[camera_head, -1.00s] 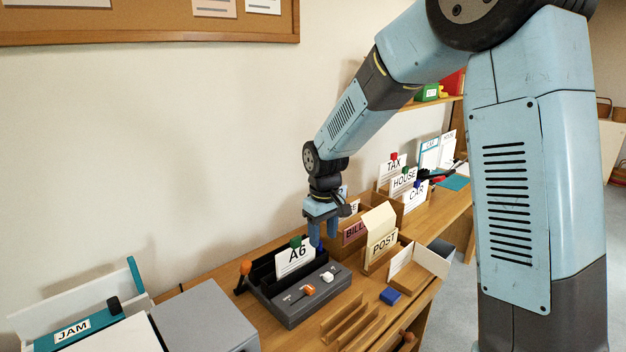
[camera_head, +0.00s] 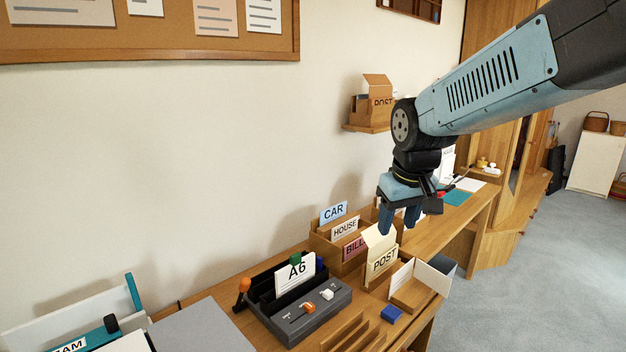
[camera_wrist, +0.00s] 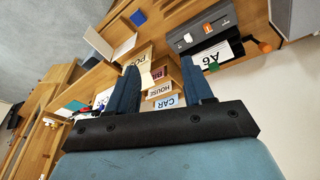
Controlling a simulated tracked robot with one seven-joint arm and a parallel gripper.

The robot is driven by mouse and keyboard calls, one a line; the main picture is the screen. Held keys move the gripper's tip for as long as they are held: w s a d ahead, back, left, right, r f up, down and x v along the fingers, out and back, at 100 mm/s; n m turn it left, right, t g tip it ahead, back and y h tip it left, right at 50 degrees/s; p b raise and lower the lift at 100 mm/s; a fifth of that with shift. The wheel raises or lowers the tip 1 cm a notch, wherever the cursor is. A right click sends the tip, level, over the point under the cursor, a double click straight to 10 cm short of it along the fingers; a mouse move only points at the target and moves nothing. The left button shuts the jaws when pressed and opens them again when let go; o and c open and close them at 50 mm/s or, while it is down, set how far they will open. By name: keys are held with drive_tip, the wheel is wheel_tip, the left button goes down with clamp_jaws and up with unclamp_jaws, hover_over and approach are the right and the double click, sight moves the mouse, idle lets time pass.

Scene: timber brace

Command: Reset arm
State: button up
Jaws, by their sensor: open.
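My gripper (camera_head: 399,231) hangs fingers-down in the head view, above the desk and just behind and to the right of the POST box (camera_head: 381,262). Its two blue fingers are apart with nothing between them. In the wrist view my gripper (camera_wrist: 165,82) shows both fingers spread, with the CAR card (camera_wrist: 163,103), the HOUSE card (camera_wrist: 161,90) and part of the BILL card (camera_wrist: 158,73) seen beyond them. My arm reaches in from the upper right.
The dark machine (camera_head: 300,312) holds the A6 card (camera_head: 295,274). A white-walled tray (camera_head: 420,277) and a blue block (camera_head: 391,314) lie at the desk's front. Open floor (camera_head: 520,270) lies to the right.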

drive_tip(key=s+d+r+m+t, duration=0.1)
drive_tip(key=s+d, duration=0.2)
drive_tip(key=s, duration=0.3)
drive_tip(key=s+d+r+m+t, duration=0.1)
drive_tip(key=s+d+r+m, duration=0.1)
drive_tip(key=s+d, duration=0.2)
drive_tip(key=shift+s, duration=1.7)
